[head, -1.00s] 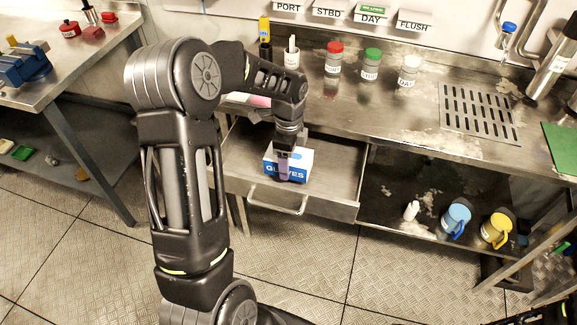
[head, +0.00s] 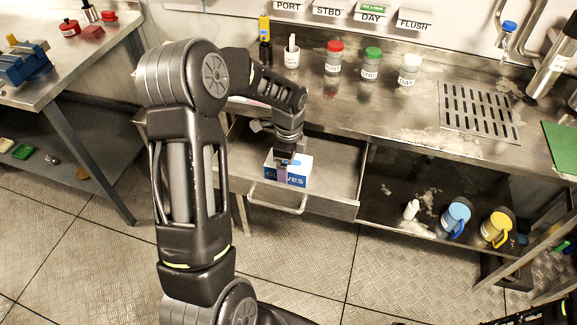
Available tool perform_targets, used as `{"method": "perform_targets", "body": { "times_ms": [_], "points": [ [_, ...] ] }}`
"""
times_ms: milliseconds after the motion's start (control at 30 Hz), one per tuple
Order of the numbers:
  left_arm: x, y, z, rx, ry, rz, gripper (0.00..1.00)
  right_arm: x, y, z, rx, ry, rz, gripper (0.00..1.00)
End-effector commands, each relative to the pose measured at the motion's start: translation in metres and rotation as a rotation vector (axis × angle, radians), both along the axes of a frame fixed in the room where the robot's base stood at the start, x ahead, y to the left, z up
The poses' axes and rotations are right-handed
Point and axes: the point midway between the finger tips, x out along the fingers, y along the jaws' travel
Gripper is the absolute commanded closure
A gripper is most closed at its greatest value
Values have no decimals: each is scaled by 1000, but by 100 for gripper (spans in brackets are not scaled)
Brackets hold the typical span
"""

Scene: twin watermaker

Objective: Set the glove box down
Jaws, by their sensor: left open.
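The glove box (head: 299,174) is a white and blue carton with lettering partly covered. It sits inside the open drawer (head: 335,185) under the steel bench, near the drawer's front. My left gripper (head: 283,163) is open at the box, pointing down from above. Its fingers overlap the box's top and front in the picture. I cannot tell whether they still touch it. My right gripper does not show.
The drawer handle (head: 277,204) sticks out in front. Blue (head: 456,215) and yellow (head: 495,228) jugs stand on the lower shelf at right.

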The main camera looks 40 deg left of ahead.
Motion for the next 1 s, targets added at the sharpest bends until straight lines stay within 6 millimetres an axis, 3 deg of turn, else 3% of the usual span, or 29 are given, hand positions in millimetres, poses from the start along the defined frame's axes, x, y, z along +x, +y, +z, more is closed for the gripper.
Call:
{"method": "perform_targets", "body": {
  "times_ms": [333, 800, 1000],
  "points": [
    [1, 0, 14, 0, -4, 0, 15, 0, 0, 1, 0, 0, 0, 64],
    [1, 0, 103, 0, -4, 0, 15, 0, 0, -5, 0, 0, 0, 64],
    [0, 0, 122, 0, -1, 0, 15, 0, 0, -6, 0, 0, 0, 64]
  ]
}}
